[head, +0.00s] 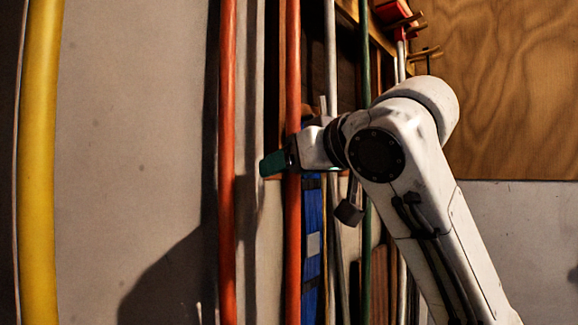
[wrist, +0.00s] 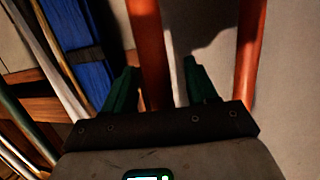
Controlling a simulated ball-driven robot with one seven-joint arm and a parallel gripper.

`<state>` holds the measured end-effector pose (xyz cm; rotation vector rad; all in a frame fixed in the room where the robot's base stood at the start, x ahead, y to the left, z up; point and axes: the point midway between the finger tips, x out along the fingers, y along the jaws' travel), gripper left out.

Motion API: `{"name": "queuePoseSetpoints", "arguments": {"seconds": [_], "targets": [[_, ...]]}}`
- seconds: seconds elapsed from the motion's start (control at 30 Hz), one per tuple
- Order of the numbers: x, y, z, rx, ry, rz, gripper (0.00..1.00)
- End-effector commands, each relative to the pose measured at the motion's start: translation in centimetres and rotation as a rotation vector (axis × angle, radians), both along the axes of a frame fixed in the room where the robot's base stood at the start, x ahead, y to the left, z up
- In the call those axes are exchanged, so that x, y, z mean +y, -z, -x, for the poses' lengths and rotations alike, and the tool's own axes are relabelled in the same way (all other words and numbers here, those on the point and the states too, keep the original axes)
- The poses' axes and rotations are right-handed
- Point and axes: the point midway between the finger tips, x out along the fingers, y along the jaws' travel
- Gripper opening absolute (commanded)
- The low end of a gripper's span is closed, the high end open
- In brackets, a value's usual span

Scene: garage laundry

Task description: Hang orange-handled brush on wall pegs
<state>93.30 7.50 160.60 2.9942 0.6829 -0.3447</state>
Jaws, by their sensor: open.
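Two long orange-red poles stand upright in the head view, one at left (head: 227,130) and one nearer my arm (head: 293,70). I cannot tell which is the handle of the orange-handled brush; no brush head is clear. My gripper (head: 272,163) is open, its green fingers reaching left at the nearer pole. In the wrist view an orange pole (wrist: 147,45) runs down between the fingers of my gripper (wrist: 160,72), closer to the left finger. The other orange pole (wrist: 248,50) is outside the right finger. Wooden wall pegs (head: 426,53) show at the upper right.
A red piece (head: 392,10) on a pale pole is at the upper pegs. Grey and green poles (head: 366,70) and a blue item (head: 312,240) crowd behind my gripper. A thick yellow pole (head: 40,150) stands far left. Bare grey wall (head: 135,120) lies between.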

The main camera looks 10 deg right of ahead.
Motion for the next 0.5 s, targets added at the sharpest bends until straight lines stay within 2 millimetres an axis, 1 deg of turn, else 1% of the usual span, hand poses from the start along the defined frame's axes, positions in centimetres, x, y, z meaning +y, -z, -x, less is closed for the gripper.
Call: {"name": "queuePoseSetpoints", "arguments": {"seconds": [0.27,0.37,0.5], "targets": [[-0.1,0.1,0.2,0.003,0.0,0.001,0.57],[-0.5,-0.1,1.1,0.0,0.0,0.0,0.57],[-1.6,-0.6,3.3,-0.003,-0.001,-0.001,0.57]]}}
